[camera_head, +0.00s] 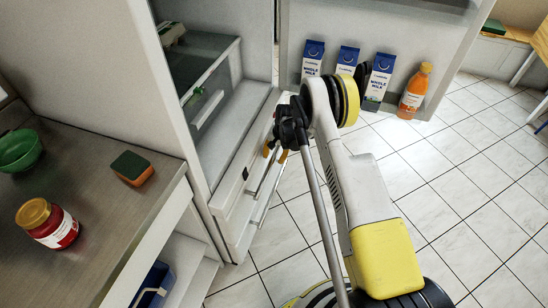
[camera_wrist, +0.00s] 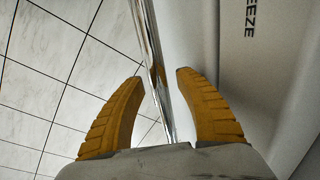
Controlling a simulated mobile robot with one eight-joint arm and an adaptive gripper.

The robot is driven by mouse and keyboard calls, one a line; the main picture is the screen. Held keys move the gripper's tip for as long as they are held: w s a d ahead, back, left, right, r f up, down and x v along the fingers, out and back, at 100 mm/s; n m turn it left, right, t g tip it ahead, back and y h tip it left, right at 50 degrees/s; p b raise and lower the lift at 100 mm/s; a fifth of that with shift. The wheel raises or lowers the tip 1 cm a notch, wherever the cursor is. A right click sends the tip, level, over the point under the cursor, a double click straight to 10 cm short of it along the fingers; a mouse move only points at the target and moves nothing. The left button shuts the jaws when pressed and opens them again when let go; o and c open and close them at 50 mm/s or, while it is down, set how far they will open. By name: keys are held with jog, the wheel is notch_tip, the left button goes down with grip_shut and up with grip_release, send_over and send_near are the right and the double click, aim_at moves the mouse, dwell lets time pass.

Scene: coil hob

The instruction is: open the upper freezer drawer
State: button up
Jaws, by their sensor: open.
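The upper freezer drawer (camera_head: 238,188) is a pale front low in the fridge, below the open compartment. In the wrist view its white front (camera_wrist: 220,45) carries lettering ending in "EEZE". My gripper (camera_head: 275,148) is at the drawer front, with orange fingers pointing down toward the handles. In the wrist view, my gripper (camera_wrist: 158,75) is open, with one finger on each side of a shiny chrome bar handle (camera_wrist: 155,60). The fingers look apart from the bar. My wrist hides part of the handle in the head view. The drawer looks shut.
The open fridge door (camera_head: 330,25) holds several milk cartons (camera_head: 381,78) and an orange bottle (camera_head: 414,90). A counter (camera_head: 100,190) at left bears a green bowl (camera_head: 18,150), sponge (camera_head: 132,167) and red jar (camera_head: 48,223). Tiled floor (camera_head: 470,190) is clear at right.

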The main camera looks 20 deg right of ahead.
grip_shut()
